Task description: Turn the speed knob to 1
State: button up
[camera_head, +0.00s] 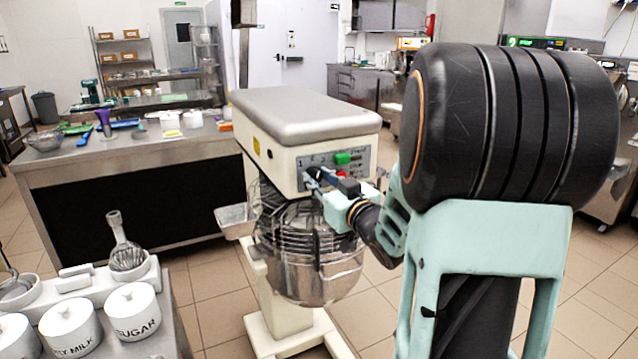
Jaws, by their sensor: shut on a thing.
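A cream stand mixer (300,115) with a grey top stands in the middle of the view. Its grey control panel (358,162) carries a green button (343,158) and a red button (341,174). My gripper (314,176) is at the lower left of this panel, with its fingers shut on the speed knob. The knob is mostly hidden by the fingers, and I cannot read its setting. My arm comes in from the right and covers the area right of the mixer.
A wire guard (290,215) and steel bowl (312,270) sit just below my gripper. A metal chute (234,222) sticks out left. A counter with white canisters (133,311) is at lower left. A steel table (120,160) stands behind left.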

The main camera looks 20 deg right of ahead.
jog(key=n+b, duration=0.3)
jog(key=b, duration=0.1)
jog(key=shift+w+a, duration=0.1)
jog(key=shift+a, duration=0.05)
jog(key=n+b, duration=0.4)
jog(key=shift+b, duration=0.3)
jog(key=n+b, duration=0.3)
jog(key=shift+a+b, duration=0.1)
jog(key=shift+b, duration=0.2)
jog(key=shift+r+n+b, duration=0.15)
jog(key=shift+n+b, duration=0.9)
jog(key=shift+n, duration=0.45)
jog(key=shift+r, duration=0.1)
jog(key=o, duration=1.1)
jog(key=shift+w+f, duration=0.15)
jog(key=shift+f, duration=0.1)
jog(key=shift+o, duration=0.2)
